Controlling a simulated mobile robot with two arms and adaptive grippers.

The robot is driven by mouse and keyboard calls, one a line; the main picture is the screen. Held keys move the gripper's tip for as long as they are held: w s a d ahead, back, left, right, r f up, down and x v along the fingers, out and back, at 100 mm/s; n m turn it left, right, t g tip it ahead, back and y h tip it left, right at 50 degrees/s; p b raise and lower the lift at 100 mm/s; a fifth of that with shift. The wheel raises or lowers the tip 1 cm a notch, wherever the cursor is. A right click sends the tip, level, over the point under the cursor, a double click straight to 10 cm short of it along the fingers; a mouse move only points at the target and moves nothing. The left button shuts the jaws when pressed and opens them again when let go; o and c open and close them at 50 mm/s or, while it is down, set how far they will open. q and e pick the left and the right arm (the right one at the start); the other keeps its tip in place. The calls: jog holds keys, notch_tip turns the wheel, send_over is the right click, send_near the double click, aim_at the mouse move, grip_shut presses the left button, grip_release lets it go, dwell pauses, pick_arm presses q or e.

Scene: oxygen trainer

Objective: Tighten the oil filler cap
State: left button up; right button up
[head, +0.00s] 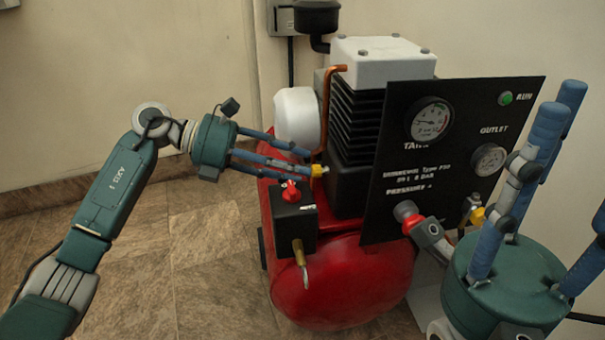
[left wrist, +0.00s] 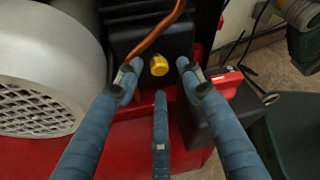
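The oil filler cap is a small yellow knob on the black lower block of the compressor. It shows at the fingertips in the head view (head: 319,170) and clearly in the left wrist view (left wrist: 158,65). My left gripper (head: 311,165) reaches in from the left. Its three blue fingers are spread in the left wrist view (left wrist: 158,79), with the cap between and just beyond the tips. I see gaps between tips and cap; I cannot tell whether any finger touches it. My right gripper (head: 568,150) is at the right edge, fingers apart and pointing up, with nothing visible in it.
The red tank (head: 345,275) lies below. A black switch box with a red knob (head: 291,191) sits close under the left fingers. A white round housing (head: 297,118) and a copper pipe (head: 326,100) are close by. The black gauge panel (head: 385,205) stands to the right.

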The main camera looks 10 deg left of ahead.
pick_arm(q)
jog(key=shift+x, duration=1.05)
grip_shut()
jog(key=shift+d+m+b, duration=0.1)
jog(key=shift+m+b, duration=0.2)
jog(key=shift+m, duration=0.2)
grip_release()
jog(key=shift+s, duration=0.1)
jog(key=shift+t, duration=0.3)
jog(key=v, duration=1.2)
